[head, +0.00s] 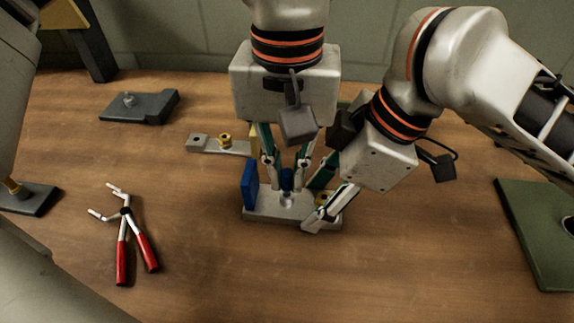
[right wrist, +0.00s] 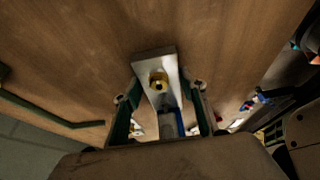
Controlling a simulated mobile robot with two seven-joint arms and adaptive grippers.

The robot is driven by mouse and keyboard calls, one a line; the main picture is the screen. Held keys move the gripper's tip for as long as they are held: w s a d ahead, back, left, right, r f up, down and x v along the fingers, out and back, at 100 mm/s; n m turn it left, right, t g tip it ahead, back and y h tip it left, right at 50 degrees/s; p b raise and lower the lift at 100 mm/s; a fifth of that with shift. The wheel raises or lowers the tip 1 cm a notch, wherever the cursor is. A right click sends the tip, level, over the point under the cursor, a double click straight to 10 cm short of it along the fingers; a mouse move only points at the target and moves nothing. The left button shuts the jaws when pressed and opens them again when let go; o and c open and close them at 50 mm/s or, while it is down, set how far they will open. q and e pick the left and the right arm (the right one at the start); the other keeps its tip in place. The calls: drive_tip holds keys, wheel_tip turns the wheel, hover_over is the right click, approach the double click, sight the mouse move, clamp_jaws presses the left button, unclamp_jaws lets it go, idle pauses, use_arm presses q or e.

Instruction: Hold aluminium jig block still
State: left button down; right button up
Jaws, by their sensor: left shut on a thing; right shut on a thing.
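The aluminium jig block (head: 264,214), a pale flat bar, lies on the wooden table. An upright blue plate (head: 249,186) stands at its left end and a brass bushing (head: 322,200) sits near its right end. My right gripper (head: 322,207) reaches down from the right and is shut on the block's right end. In the right wrist view the block (right wrist: 152,66) lies between its fingers, with the bushing (right wrist: 159,81) on top. My left gripper (head: 287,172) points down over the block's middle, shut on a small blue-topped pin (head: 287,180). The pin's lower contact is partly hidden.
Red-handled pliers (head: 126,225) lie open at the left. A flat bracket with a brass nut (head: 218,145) lies behind the block. A dark grey plate (head: 140,106) is at the back left, a green mat (head: 535,235) at the right. The front middle is clear.

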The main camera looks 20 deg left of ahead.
use_arm(q)
drive_tip(key=shift+f, duration=0.85)
drive_tip(key=c, duration=2)
unclamp_jaws()
drive_tip(key=shift+r, duration=0.1)
drive_tip(key=shift+r, duration=2.45)
use_arm(e)
drive_tip(key=o, duration=1.6)
drive_tip(key=shift+c, duration=0.2)
